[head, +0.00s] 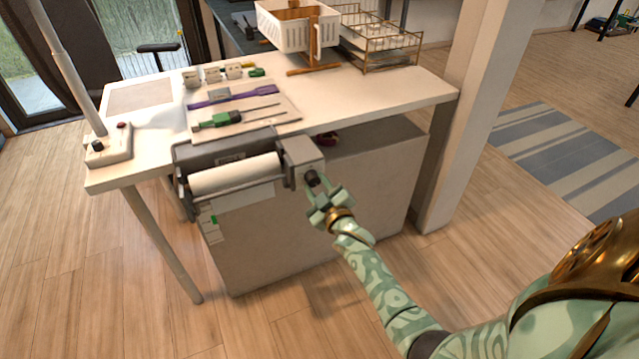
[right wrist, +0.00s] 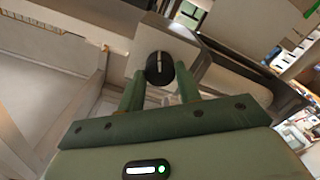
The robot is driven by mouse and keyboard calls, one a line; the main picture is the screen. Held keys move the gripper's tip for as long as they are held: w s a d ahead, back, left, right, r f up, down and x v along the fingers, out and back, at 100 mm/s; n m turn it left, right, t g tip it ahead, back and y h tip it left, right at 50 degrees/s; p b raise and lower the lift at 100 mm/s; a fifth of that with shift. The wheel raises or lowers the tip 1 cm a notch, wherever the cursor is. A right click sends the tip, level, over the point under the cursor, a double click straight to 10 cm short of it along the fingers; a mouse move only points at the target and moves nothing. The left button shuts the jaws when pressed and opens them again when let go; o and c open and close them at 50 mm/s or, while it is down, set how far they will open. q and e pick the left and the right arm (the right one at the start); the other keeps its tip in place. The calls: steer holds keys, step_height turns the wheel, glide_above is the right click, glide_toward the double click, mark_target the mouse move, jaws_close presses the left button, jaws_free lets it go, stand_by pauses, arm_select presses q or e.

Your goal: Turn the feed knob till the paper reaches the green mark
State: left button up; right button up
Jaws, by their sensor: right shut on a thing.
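The paper feeder (head: 228,150) is fixed at the table's front edge and carries a white paper roll (head: 235,175). A short stretch of paper (head: 243,195) hangs below the roll. The green mark (head: 214,219) is on a pale strip at the left, close to the paper's lower edge; the exact gap is too small to judge. The black feed knob (head: 312,178) is on the grey box at the feeder's right end. My right gripper (head: 317,189) is shut on it. In the right wrist view the knob (right wrist: 159,68), with a white pointer line, sits between the fingertips. My left gripper is out of view.
A board with a green-handled screwdriver (head: 222,118) and a purple tool (head: 232,97) lies behind the feeder. A white basket (head: 285,30) and a wire rack (head: 378,45) stand at the back. A pale post (head: 468,110) rises at the table's right end. Floor in front is clear.

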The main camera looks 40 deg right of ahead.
steer(key=shift+m+p, duration=0.5)
steer(key=shift+m, duration=0.7)
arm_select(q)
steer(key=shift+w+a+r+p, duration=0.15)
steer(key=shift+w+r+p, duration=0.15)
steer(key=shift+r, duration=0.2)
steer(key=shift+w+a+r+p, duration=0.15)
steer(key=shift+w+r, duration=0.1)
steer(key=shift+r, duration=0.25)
arm_select(e)
steer(key=shift+s+f+m, duration=0.1)
steer(key=shift+f+m, duration=0.05)
steer(key=shift+m, duration=0.95)
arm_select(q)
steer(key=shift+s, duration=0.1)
arm_select(e)
steer(key=o, duration=1)
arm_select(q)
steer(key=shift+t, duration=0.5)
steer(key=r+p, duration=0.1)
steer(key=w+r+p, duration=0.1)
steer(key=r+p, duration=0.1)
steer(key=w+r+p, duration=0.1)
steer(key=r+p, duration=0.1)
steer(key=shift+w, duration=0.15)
arm_select(e)
steer(key=v, duration=1.6)
